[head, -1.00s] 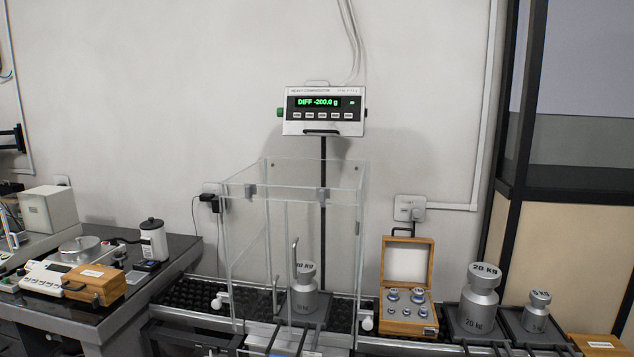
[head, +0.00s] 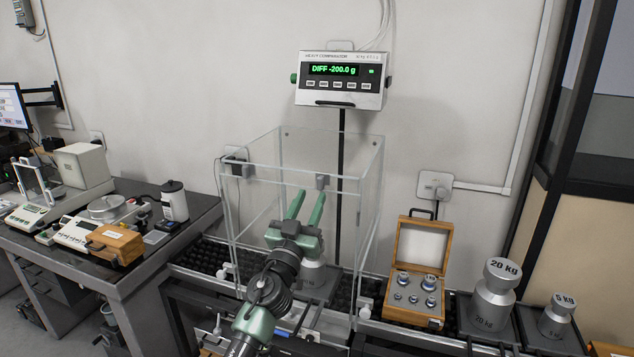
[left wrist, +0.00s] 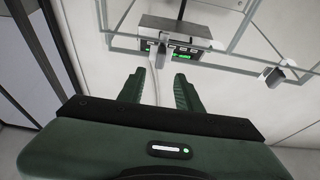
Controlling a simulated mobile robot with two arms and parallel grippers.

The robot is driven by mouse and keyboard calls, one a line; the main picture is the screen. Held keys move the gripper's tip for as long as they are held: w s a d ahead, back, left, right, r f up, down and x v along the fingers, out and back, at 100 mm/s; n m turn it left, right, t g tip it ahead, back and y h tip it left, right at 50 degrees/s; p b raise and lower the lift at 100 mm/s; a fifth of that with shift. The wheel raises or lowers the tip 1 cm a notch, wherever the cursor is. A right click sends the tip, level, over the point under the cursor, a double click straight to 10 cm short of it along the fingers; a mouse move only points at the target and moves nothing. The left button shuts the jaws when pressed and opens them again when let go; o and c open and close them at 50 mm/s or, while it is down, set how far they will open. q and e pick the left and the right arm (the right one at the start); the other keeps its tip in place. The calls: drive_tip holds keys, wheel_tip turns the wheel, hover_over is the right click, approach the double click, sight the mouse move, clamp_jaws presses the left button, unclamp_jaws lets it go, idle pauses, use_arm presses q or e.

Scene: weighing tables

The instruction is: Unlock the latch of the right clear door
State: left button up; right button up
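The clear enclosure (head: 375,215) stands on the weighing table with two clear front doors. A grey latch (head: 322,181) sits at the top of the right door, and a matching grey latch (head: 246,170) sits at the top of the left one. My left gripper (head: 308,196) is open and empty, raised at the enclosure front, its fingertips just below the right latch. In the left wrist view, which is upside down, a light grey latch (left wrist: 160,50) appears ahead of the fingertips (left wrist: 159,80); the other latch (left wrist: 271,76) is off to the right. My right gripper is out of view.
A grey weight (head: 316,278) stands inside the enclosure, partly hidden by my left arm. The display (head: 340,78) reads DIFF -200.0 g behind. A wooden weight box (head: 417,270) and large weights (head: 490,295) stand to the right. A side table with balances is at left.

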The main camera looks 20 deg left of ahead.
sight(319, 182)
use_arm(q)
drive_tip(key=x, duration=0.5)
drive_tip(key=shift+w+d+f+b, duration=0.1)
drive_tip(key=shift+w+b, duration=0.25)
drive_tip(key=shift+b, duration=0.05)
clamp_jaws()
